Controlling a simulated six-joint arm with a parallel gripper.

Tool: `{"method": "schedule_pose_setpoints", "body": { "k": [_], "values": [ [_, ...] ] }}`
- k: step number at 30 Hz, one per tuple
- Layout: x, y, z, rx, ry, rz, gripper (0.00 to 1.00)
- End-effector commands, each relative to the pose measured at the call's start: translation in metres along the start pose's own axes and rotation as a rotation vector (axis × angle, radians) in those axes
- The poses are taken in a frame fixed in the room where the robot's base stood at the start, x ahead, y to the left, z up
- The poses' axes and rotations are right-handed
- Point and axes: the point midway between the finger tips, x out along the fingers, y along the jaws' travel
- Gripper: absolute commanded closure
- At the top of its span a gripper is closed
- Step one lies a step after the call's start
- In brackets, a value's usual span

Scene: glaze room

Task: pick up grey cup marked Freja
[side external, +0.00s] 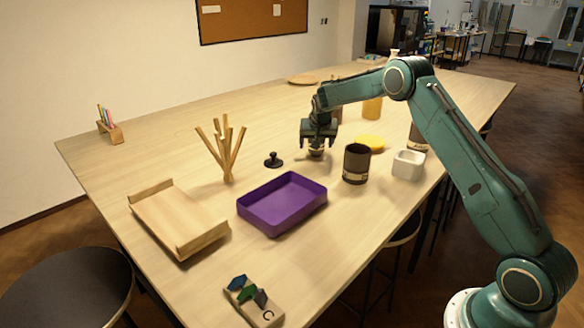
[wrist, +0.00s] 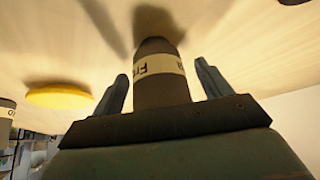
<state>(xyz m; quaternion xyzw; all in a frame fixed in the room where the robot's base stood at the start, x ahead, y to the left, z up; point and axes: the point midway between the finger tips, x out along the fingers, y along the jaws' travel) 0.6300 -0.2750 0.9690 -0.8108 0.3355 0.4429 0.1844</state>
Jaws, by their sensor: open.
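A grey cup with a cream label band (wrist: 160,68) stands between my gripper's two fingers in the wrist view. The letters "Fr" show on its band; the rest of the name is turned out of sight. My gripper (wrist: 161,76) is open, with a finger on each side of the cup and a visible gap at each. In the side external view my gripper (side external: 318,143) points down over the same cup (side external: 316,153), which it mostly hides.
Another dark banded cup (side external: 357,164) stands to the right, near a white square pot (side external: 408,164) and a yellow disc (side external: 370,142). A black knobbed piece (side external: 273,160) lies left of my gripper. A purple tray (side external: 283,203) and wooden tray (side external: 178,220) are nearer the front.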

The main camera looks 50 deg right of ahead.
Motion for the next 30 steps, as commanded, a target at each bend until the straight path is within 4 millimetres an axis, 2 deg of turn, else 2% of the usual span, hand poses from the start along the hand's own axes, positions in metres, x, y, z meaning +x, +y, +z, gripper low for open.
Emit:
{"method": "schedule_pose_setpoints", "body": {
  "k": [4, 12, 23, 30],
  "values": [
    [0.0, 0.0, 0.0, 0.0, 0.0, 0.0, 0.23],
    [0.0, 0.0, 0.0, 0.0, 0.0, 0.0, 0.74],
    [-0.003, 0.0, -0.002, 0.0, 0.002, 0.0, 0.74],
    [-0.017, 0.0, -0.012, 0.001, 0.003, 0.0, 0.74]
  ]
}}
